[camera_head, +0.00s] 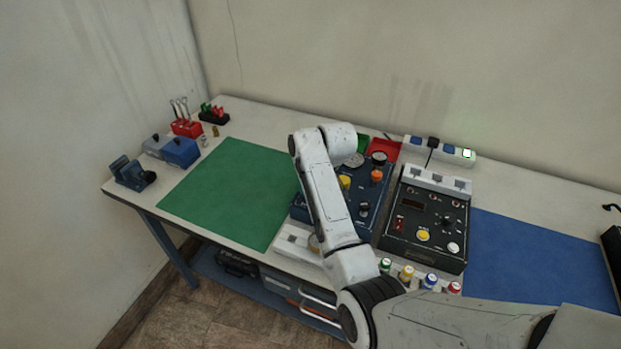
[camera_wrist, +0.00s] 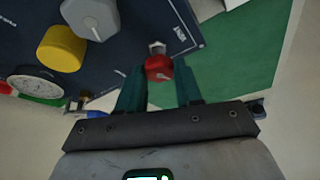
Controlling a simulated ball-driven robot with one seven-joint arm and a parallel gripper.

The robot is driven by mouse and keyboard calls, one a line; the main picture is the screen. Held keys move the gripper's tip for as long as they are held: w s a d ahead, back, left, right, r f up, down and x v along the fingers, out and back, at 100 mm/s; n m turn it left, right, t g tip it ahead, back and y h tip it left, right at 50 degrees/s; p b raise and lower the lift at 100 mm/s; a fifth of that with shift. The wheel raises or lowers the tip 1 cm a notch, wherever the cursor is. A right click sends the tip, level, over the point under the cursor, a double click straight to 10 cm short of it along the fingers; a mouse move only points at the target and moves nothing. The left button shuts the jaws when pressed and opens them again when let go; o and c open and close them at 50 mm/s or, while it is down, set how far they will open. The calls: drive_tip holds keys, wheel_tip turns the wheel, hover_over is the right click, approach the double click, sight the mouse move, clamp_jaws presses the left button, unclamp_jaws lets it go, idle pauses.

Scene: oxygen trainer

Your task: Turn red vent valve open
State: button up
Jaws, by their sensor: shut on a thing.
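The red vent valve (camera_wrist: 158,68) shows in the wrist view, on a metal stem at the edge of the dark blue trainer panel (camera_wrist: 120,62). My gripper (camera_wrist: 160,80) has its two teal fingers on either side of the red valve and is shut on it. In the head view my arm hides the valve and the gripper. The blue trainer panel (camera_head: 373,190) shows there partly, behind and right of my arm.
A yellow knob (camera_wrist: 62,48), a grey knob (camera_wrist: 93,17) and a round gauge (camera_wrist: 37,88) sit close by on the panel. A black control box (camera_head: 427,225) stands right of the panel. A green mat (camera_head: 235,190) and a blue mat (camera_head: 540,265) are clear.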

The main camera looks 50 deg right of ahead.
drive_tip(key=shift+n+y, duration=0.4)
drive_tip(key=shift+n, duration=0.5)
drive_tip(key=o, duration=1)
drive_tip(key=shift+o, duration=0.2)
drive_tip(key=b+v, duration=0.1)
drive_tip(key=v, duration=0.9)
drive_tip(key=shift+r, duration=0.4)
drive_tip(key=shift+d, duration=0.1)
